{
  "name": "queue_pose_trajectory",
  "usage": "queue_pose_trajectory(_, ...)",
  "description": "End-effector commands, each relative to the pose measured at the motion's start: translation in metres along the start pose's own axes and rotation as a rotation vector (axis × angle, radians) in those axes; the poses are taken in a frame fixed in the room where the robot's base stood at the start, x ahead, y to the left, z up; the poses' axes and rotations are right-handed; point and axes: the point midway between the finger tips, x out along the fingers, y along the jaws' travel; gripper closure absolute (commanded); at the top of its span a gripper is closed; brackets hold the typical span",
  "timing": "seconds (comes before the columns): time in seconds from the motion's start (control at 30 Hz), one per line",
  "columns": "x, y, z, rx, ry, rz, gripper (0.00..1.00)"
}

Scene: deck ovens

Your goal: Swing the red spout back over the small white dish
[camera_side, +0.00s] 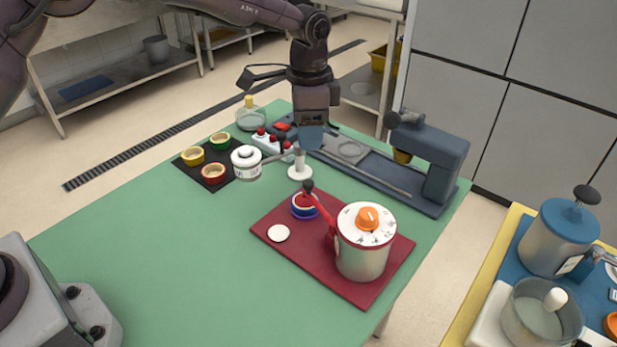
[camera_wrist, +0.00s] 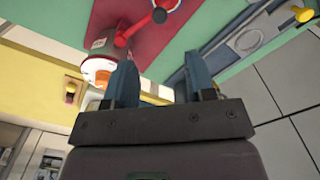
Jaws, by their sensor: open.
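The red spout (camera_side: 324,211) juts from the silver-and-white canister (camera_side: 362,250) with the orange dial. It points up and left in the side view, its dark knob (camera_side: 308,187) near the blue-rimmed bowl (camera_side: 305,208), apart from the small white dish (camera_side: 278,233). Dish, bowl and canister are on the dark red mat (camera_side: 275,215). My gripper (camera_side: 312,146) is open and empty, above and behind the spout. In the wrist view my gripper's two blue fingers (camera_wrist: 162,80) are spread; the spout (camera_wrist: 130,34) and its knob (camera_wrist: 160,15) lie beyond them. I cannot make out the white dish there.
A grey-blue press-like device (camera_side: 440,165) stands at the right rear. A white stand (camera_side: 300,168), a white lidded pot (camera_side: 246,162) and a box with red knobs (camera_side: 268,145) are near my gripper. Coloured bowls sit on a black mat (camera_side: 190,166). The green table's (camera_side: 170,260) left front is clear.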

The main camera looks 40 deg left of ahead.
Motion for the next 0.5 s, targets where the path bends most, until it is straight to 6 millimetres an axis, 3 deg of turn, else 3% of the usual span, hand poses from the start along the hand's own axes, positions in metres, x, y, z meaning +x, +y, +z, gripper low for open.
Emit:
queue_pose_trajectory(0.3,0.067,0.001,0.001,-0.002,-0.005,0.003,0.5)
queue_pose_trajectory(0.5,0.099,0.001,0.001,-0.003,-0.003,0.001,0.5)
